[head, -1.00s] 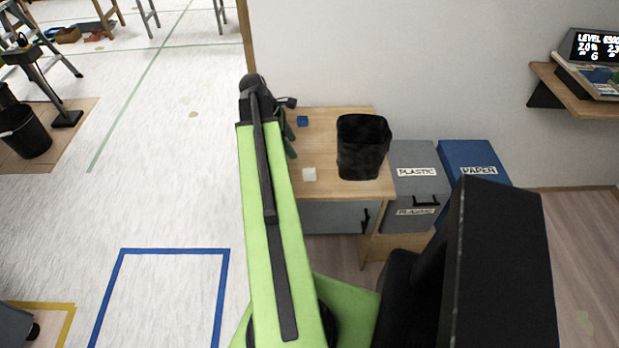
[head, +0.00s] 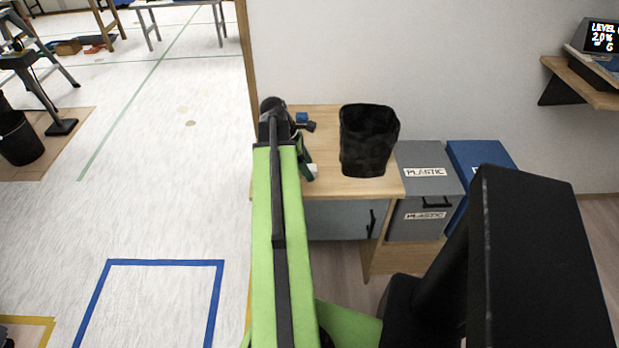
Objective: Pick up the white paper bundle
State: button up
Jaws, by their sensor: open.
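The white paper bundle (head: 312,169) is a small white lump on the wooden desk (head: 322,190), partly hidden in the head view by my gripper. My gripper (head: 305,160) is at the far end of my green arm, over the left part of the desk. A dark green finger reaches down just left of the bundle and overlaps it in the picture. The other finger is not clearly seen. The gripper is open and holds nothing that I can see. Whether it touches the bundle cannot be told.
A black bin (head: 367,142) stands on the desk right of the bundle. A small blue block (head: 301,117) lies behind. Grey plastic (head: 424,158) and blue (head: 482,155) bins stand right of the desk. The floor to the left is mostly clear, with a blue taped square (head: 165,262).

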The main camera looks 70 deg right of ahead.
grip_shut()
dwell(0.4)
notch_tip(320, 180, up, 10)
jog(key=p, duration=1)
